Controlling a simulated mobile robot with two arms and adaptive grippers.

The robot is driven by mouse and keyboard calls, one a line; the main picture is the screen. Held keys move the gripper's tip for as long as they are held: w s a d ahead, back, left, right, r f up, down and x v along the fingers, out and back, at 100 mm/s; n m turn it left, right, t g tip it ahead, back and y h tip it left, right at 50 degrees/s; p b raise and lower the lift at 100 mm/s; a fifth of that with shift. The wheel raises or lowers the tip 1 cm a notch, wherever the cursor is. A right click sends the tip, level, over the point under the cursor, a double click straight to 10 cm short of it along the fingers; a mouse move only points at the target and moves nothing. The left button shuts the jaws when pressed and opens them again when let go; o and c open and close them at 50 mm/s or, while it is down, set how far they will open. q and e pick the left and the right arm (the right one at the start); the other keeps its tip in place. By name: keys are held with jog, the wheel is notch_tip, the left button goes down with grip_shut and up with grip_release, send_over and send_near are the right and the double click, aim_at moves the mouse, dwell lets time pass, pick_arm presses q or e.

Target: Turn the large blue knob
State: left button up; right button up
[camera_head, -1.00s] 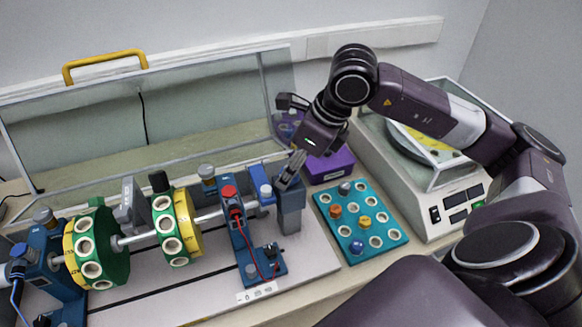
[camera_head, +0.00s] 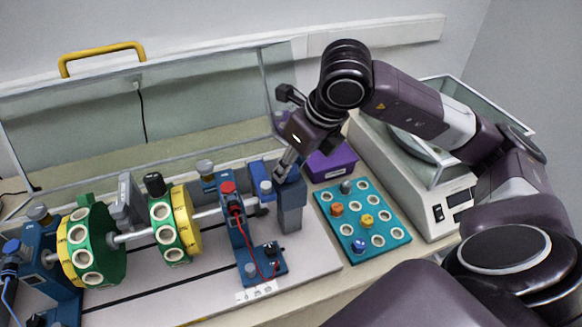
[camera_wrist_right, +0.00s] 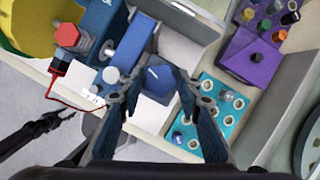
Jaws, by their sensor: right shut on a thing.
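The large blue knob (camera_wrist_right: 158,82) has flat sides and lies between my right gripper's (camera_wrist_right: 155,88) fingers in the wrist view. The fingers are shut on it. In the head view my right gripper (camera_head: 283,172) reaches down from the upper right to the right end of the shaft, and the knob is mostly hidden there. A grey-blue post (camera_head: 290,212) stands just below the fingertips. The shaft (camera_head: 208,213) carries green-and-yellow discs (camera_head: 183,222) with white-rimmed holes.
A blue bracket with a red knob (camera_head: 228,187) stands left of the gripper. A teal peg board (camera_head: 387,253) lies to the right, with a purple box (camera_head: 330,166) behind it. A white balance (camera_head: 437,218) stands at the far right. The raised clear cover (camera_head: 60,130) is behind.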

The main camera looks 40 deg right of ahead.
jog(key=shift+m+h, duration=0.4)
jog(key=shift+m, duration=0.7)
jog(key=shift+r+b, duration=0.1)
jog(key=shift+b, duration=0.2)
jog(key=o, duration=1.2)
jog(key=shift+c, duration=0.2)
jog(key=v, duration=1.2)
jog(key=shift+s, duration=0.2)
